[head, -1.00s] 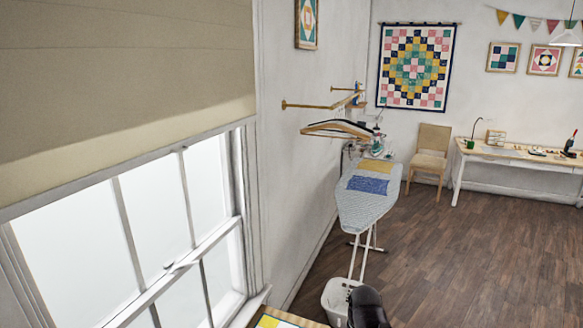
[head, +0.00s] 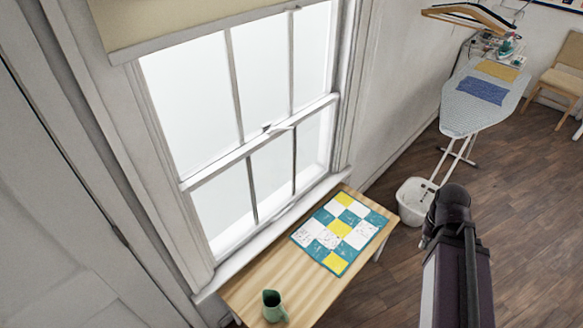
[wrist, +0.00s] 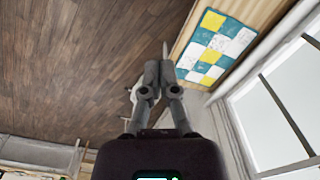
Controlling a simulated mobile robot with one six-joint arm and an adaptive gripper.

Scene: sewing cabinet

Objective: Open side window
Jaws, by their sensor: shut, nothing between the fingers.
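The side window (head: 235,130) is a white sash window in the left wall, with its lower sash down on the sill. A small latch (head: 267,128) sits on the meeting rail (head: 290,122) between the sashes. A beige blind (head: 150,20) covers the top. In the wrist view the window (wrist: 275,110) shows at the right edge. My gripper (wrist: 158,68) is shut and empty, apart from the window, with floor and the table edge beyond its fingers. In the head view only my arm shows at the lower right; the fingers are not clear there.
A wooden table (head: 250,280) stands under the window with a patchwork piece (head: 340,232) and a green jug (head: 273,306) on it. A white basket (head: 412,200) and an ironing board (head: 470,110) stand to the right. Floor (head: 530,220) at the right is clear.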

